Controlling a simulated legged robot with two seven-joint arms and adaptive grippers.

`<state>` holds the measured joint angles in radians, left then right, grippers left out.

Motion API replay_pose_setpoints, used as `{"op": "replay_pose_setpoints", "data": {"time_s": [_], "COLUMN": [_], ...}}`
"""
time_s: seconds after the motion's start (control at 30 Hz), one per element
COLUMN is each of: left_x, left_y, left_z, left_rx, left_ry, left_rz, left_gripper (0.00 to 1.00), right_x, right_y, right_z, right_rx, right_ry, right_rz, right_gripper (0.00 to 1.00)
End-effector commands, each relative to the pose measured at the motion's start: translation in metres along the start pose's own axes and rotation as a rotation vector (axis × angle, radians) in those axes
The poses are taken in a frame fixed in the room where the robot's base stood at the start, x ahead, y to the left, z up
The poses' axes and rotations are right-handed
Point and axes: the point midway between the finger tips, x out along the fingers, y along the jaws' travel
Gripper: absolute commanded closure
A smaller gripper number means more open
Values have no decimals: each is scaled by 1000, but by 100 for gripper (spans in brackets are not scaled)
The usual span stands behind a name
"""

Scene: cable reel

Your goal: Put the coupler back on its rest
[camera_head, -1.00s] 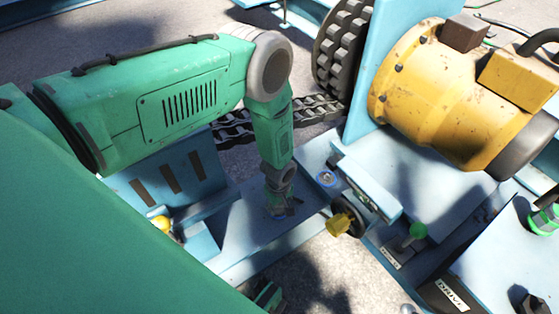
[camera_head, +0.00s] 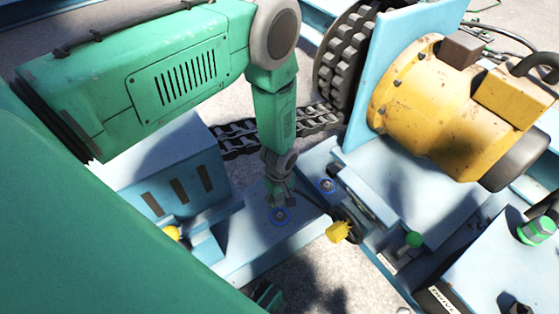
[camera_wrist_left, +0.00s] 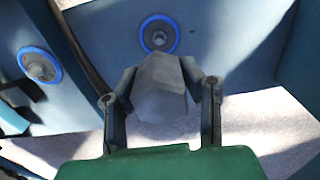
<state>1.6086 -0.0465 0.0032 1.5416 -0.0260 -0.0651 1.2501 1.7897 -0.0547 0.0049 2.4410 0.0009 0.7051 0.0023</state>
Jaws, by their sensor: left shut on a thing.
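My left gripper (camera_head: 281,197) points down over the light blue plate between the left box and the yellow motor. In the left wrist view its two fingers (camera_wrist_left: 162,95) are shut on a grey faceted piece (camera_wrist_left: 160,90), which looks like the coupler. In the head view the held piece is too small to make out. I cannot tell which part is the rest. My right gripper is not in view.
A yellow knob (camera_head: 338,232) and a green-topped lever (camera_head: 413,239) stand right of the gripper. A yellow motor (camera_head: 430,100) and chain wheel (camera_head: 345,60) rise behind. A blue box (camera_head: 180,180) stands left. A chain (camera_head: 240,138) runs behind the arm.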

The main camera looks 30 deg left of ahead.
Motion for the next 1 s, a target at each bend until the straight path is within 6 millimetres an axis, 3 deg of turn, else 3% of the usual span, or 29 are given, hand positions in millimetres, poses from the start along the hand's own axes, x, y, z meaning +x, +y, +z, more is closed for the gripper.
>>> {"op": "replay_pose_setpoints", "data": {"time_s": [0.7, 1.0], "left_x": [-48, -53], "left_y": [1, 1], "left_z": [0, 0], "left_rx": [-1, -1], "left_ry": [1, 0], "left_rz": [2, 2], "left_gripper": [100, 100], "right_x": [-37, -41], "right_y": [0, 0], "right_z": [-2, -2], "right_rx": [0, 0], "right_ry": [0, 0], "right_rz": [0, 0], "right_gripper": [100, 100]}}
